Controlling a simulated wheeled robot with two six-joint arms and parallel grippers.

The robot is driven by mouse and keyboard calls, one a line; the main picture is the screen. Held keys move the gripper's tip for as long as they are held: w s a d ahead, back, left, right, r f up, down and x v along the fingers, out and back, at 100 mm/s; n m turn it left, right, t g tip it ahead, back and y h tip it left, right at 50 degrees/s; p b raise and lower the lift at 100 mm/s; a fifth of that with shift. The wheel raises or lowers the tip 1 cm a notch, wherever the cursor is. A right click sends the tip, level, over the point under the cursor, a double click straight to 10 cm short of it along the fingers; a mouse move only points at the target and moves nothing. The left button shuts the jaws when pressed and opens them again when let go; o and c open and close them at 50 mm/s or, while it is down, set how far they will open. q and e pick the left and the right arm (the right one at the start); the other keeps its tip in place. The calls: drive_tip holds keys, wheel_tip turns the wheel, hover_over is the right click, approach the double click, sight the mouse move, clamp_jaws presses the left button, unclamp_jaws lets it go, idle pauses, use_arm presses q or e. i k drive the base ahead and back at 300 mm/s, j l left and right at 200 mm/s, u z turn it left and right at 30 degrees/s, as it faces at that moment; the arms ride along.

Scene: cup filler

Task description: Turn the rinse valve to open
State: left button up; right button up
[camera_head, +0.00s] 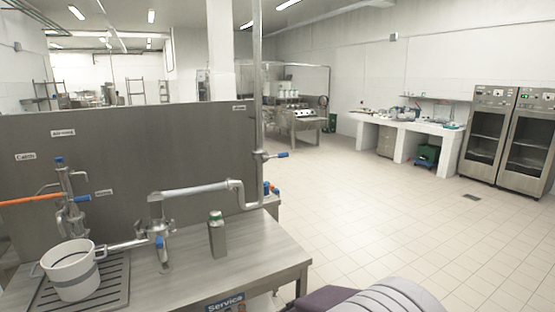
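Several blue-handled valves show on the metal pipework, and I cannot tell for sure which is the rinse valve. One blue handle (277,155) sticks out to the right on the tall vertical pipe. Another blue handle (160,242) hangs down on the pipe fitting above the steel counter. Two more, an upper blue handle (59,160) and a lower blue handle (82,199), are on the pipe stand at left. A small label (104,193) beside that stand is too small to read. Neither gripper shows.
A white pot (72,269) stands on a drain grate (119,284) on the steel counter (262,247). A small metal canister (217,238) stands near the counter's middle. A steel panel (150,150) rises behind. The tiled floor (400,220) at right is open.

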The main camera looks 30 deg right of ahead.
sight(265, 158)
drive_tip(key=i+l+z, duration=0.25)
drive_tip(key=l+z, duration=0.15)
drive_tip(key=i+l+z, duration=0.25)
drive_tip(key=z, duration=0.2)
drive_tip(key=i+l+z, duration=0.65)
drive_tip(key=z, duration=0.15)
drive_tip(key=i+l+z, duration=0.15)
drive_tip(key=z, duration=0.2)
drive_tip(key=i+z, duration=0.75)
drive_tip(key=i+u, duration=0.35)
drive_tip(key=i+l+u, duration=0.1)
drive_tip(key=i+u, duration=0.2)
drive_tip(key=i+l+u, duration=0.2)
drive_tip(key=u, duration=0.15)
drive_tip(key=i+u, duration=0.2)
drive_tip(key=u, duration=0.25)
drive_tip(key=i+u, duration=0.15)
drive_tip(key=u, duration=0.3)
drive_tip(key=i+l+u, duration=0.15)
drive_tip(key=u, duration=0.3)
drive_tip(key=i+l+u, duration=0.15)
drive_tip(key=u, duration=0.3)
drive_tip(key=i+l+u, duration=0.1)
drive_tip(key=u, duration=0.4)
drive_tip(key=l+u, duration=0.45)
drive_tip(key=i+l+u, duration=0.1)
drive_tip(key=u, duration=0.35)
